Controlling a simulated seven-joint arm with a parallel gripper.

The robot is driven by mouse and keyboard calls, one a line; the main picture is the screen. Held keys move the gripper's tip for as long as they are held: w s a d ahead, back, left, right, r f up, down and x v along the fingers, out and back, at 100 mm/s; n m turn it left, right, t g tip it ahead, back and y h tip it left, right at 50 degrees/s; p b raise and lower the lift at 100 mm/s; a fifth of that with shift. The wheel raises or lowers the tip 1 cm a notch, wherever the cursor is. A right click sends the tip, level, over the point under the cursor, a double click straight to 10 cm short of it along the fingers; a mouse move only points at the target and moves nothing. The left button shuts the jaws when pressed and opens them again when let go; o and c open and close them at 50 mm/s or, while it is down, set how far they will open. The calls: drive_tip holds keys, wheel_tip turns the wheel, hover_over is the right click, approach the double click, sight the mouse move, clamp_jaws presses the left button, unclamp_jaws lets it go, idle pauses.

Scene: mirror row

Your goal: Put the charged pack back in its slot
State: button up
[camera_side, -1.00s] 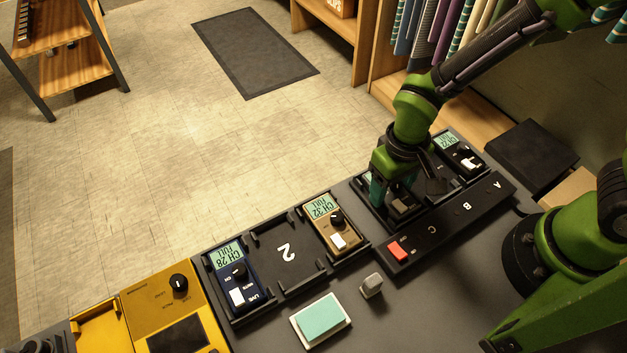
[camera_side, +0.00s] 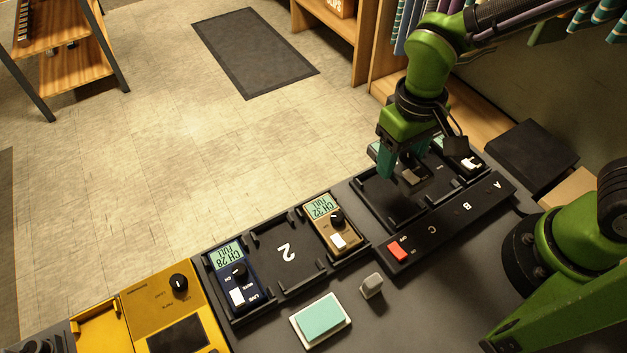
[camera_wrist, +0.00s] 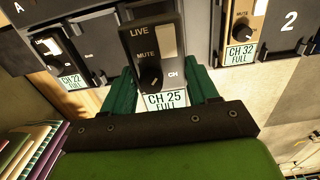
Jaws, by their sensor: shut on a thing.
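My gripper (camera_side: 408,172) has teal fingers shut on a black pack (camera_side: 413,173), held above the charger tray. In the wrist view the pack (camera_wrist: 153,50) sits between the fingertips (camera_wrist: 163,90), its screen reading CH 25 FULL. The charger (camera_side: 434,228) has slots labelled A, B and C. A pack reading CH 22 FULL (camera_wrist: 58,60) sits at A. The slot by C (camera_side: 385,200) looks empty; B is partly hidden by my gripper. The tray marked 2 (camera_side: 287,252) has a bare middle slot between a blue CH 28 FULL pack (camera_side: 234,274) and a tan CH 32 FULL pack (camera_side: 330,226).
A red switch (camera_side: 397,250) is on the charger's front strip. A teal pad (camera_side: 320,318) and a small grey block (camera_side: 372,285) lie in front of tray 2. A yellow unit (camera_side: 167,310) stands at the left. Hanging fabric is behind my arm.

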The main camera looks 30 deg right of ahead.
drive_tip(key=shift+s+a+r, duration=0.2)
drive_tip(key=shift+a+r, duration=0.05)
drive_tip(key=shift+r, duration=0.1)
drive_tip(key=a, duration=0.4)
drive_tip(key=a+f+n, duration=0.1)
drive_tip(key=a, duration=0.2)
drive_tip(key=a+f+n, duration=0.1)
drive_tip(key=a, duration=0.3)
drive_tip(key=shift+a, duration=0.3)
drive_tip(key=a+m, duration=0.1)
drive_tip(key=a, duration=0.9)
drive_tip(key=m, duration=0.1)
hover_over(287, 253)
drive_tip(key=shift+f, duration=2.35)
drive_tip(key=shift+f, duration=1.1)
drive_tip(key=o, duration=1.3)
drive_tip(key=shift+o, duration=0.2)
